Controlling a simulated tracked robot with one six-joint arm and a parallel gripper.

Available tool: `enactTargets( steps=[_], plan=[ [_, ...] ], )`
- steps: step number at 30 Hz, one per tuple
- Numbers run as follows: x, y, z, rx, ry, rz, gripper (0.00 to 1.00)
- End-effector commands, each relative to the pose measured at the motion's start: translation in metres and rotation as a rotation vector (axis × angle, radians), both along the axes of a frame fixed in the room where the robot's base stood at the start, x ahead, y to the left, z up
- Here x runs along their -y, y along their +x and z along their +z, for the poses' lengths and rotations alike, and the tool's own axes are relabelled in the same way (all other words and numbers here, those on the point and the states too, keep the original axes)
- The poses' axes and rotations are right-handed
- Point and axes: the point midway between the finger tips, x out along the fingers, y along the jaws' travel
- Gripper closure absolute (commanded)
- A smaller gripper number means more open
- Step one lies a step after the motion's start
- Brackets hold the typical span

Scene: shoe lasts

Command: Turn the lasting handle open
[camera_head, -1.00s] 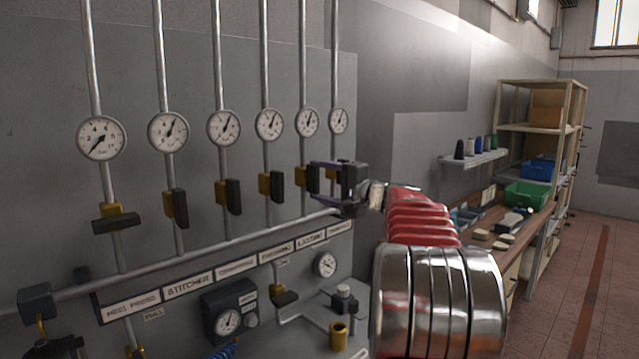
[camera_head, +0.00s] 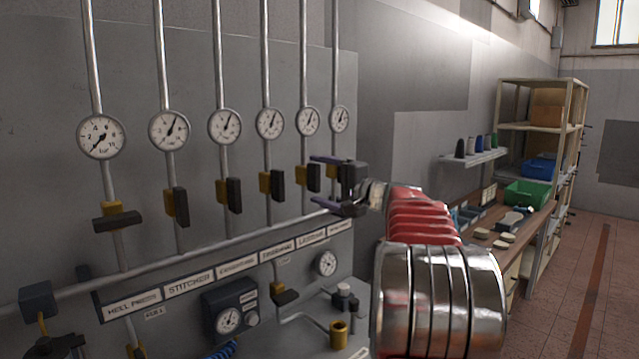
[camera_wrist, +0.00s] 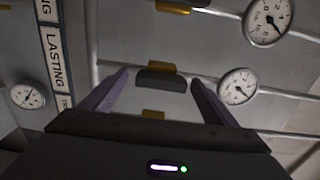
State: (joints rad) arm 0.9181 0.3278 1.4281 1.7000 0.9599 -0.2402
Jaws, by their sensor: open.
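The lasting valve is the fifth from the left in the head view. Its dark handle (camera_head: 314,178) lies upright, along its pipe, beside a yellow body (camera_head: 301,175). In the wrist view the dark handle (camera_wrist: 162,80) shows between my fingers, with the LASTING label (camera_wrist: 54,58) at left. My gripper (camera_head: 302,185) is open, one finger above and one below the handle's level. It also shows open in the wrist view (camera_wrist: 160,79). The handle is not held; I cannot tell whether the tips reach past it. The lasting gauge (camera_head: 308,121) is above the valve.
Similar valves stand close to the left; the heel press handle (camera_head: 117,220) alone lies crosswise. The sixth valve (camera_head: 331,171) is partly hidden behind my gripper. A horizontal pipe (camera_head: 200,248) and label strip run below. A workbench (camera_head: 535,225) stands to the right.

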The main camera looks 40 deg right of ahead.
Motion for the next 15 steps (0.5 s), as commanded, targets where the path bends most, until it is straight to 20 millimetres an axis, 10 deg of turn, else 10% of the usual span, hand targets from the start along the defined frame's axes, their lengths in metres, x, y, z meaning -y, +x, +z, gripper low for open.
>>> enactTargets(
  steps=[15],
  plan=[
    [0.003,-0.058,0.0,0.0,0.0,-0.003,0.19]
  ],
)
